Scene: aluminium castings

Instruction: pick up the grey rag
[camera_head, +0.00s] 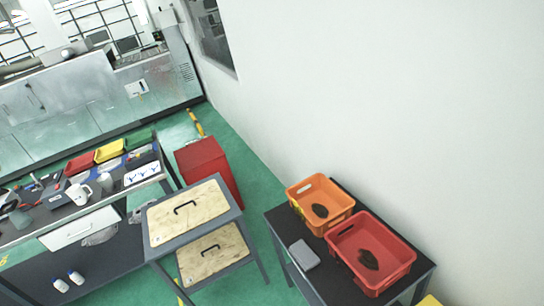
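A small grey folded piece, which looks like the grey rag (304,255), lies flat on the dark top of a table (283,218) at the lower right. It sits near the table's left edge, left of a red crate and below an orange crate. Its whole upper face shows. My gripper is not in the picture, so its distance from the rag cannot be seen.
The orange crate (294,190) and red crate (411,252) each hold a dark brown piece. A cart with wooden shelves (185,235) stands left of the table. A red cabinet (204,160) is behind it. A cluttered workbench (30,236) is at left. A white wall (400,110) borders the right.

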